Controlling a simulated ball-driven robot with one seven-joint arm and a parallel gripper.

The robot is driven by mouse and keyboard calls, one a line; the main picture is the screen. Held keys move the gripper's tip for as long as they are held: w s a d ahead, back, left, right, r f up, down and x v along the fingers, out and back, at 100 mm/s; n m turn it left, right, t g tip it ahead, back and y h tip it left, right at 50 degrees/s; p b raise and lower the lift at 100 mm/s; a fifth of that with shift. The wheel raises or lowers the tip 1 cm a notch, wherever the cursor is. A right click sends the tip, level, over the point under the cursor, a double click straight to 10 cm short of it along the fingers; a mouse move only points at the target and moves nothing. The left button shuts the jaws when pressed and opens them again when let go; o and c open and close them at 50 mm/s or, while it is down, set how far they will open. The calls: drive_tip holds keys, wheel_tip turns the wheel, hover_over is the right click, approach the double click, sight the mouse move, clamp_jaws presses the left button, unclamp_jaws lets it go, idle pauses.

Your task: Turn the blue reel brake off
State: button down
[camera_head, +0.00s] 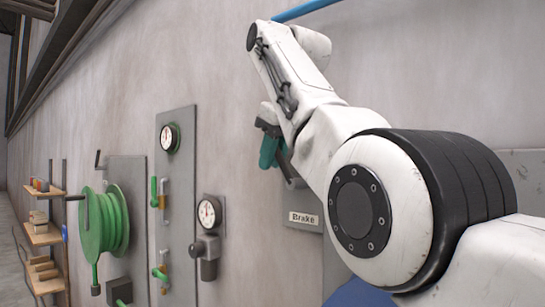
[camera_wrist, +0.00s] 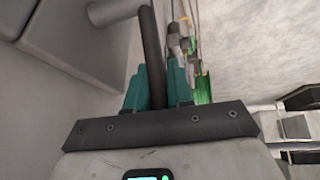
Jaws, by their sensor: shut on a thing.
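A grey plate with a "Brake" label (camera_head: 304,219) is on the wall, partly hidden behind my arm. My gripper (camera_head: 271,150) has teal fingers and is by the wall, above and left of the label. In the wrist view, a dark bar-like brake lever (camera_wrist: 152,48) stands between the teal fingers of my gripper (camera_wrist: 158,80), which are shut on it. The lever's pivot is hidden. A blue part (camera_head: 357,294) shows below my arm; I cannot tell whether it is the blue reel.
A green reel (camera_head: 104,222), gauges (camera_head: 209,212) and panels with green levers (camera_head: 159,273) line the wall at left. A shelf with small blocks (camera_head: 41,234) stands farther left. A blue pipe (camera_head: 303,9) runs above my arm.

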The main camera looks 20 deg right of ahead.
drive_tip(key=c, duration=1.1)
unclamp_jaws()
drive_tip(key=shift+w+r, duration=0.1)
drive_tip(key=shift+r, duration=0.1)
drive_tip(key=p+v, duration=0.2)
drive_tip(key=v, duration=0.8)
drive_tip(key=shift+s+r, duration=0.25)
drive_tip(key=shift+a, duration=0.15)
